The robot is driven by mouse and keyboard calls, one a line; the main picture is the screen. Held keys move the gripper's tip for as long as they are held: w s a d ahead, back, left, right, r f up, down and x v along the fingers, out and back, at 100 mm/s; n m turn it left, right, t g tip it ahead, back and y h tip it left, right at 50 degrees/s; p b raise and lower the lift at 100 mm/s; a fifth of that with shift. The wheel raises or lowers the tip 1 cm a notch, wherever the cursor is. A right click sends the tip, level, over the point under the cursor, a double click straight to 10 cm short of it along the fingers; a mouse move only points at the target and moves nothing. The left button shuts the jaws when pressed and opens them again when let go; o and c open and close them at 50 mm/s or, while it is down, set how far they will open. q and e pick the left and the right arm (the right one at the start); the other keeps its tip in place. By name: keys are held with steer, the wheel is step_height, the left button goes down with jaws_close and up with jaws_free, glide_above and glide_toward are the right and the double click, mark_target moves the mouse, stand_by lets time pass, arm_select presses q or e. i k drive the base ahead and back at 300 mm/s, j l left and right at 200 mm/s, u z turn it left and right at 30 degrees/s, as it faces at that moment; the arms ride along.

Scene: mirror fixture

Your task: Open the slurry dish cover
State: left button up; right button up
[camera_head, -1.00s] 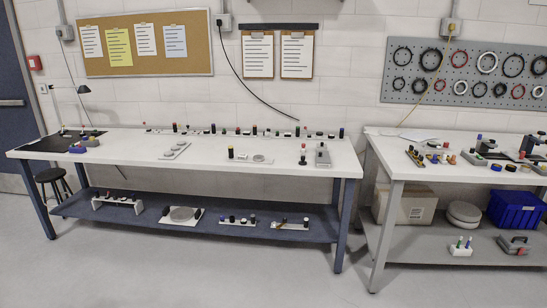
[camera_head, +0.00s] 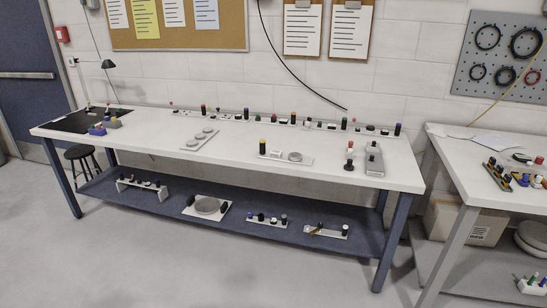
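No gripper of mine is in view. Several round grey lidded or disc-like items show, and I cannot tell for sure which is the slurry dish. A larger round grey disc (camera_head: 207,205) lies on a white plate on the lower blue shelf. Small grey discs (camera_head: 200,137) sit on a strip on the bench top. Whether any of these is a cover is too small to tell.
The white bench (camera_head: 235,165) spans the middle, with a row of small bottles along its back. A second bench (camera_head: 470,185) stands at the right, with a gap between. A black stool (camera_head: 82,153) is at the left. The grey floor in front is clear.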

mark_target(374, 161)
steer(key=i+l+u, duration=0.25)
steer(key=l, duration=1.05)
steer(key=i+l+u, duration=0.1)
steer(key=l+u, duration=0.15)
steer(key=l, duration=1)
steer(key=l+u, duration=0.25)
steer(key=l, duration=1.05)
steer(key=k+l+u, duration=0.1)
steer(key=l+u, duration=0.15)
steer(key=l, duration=1.1)
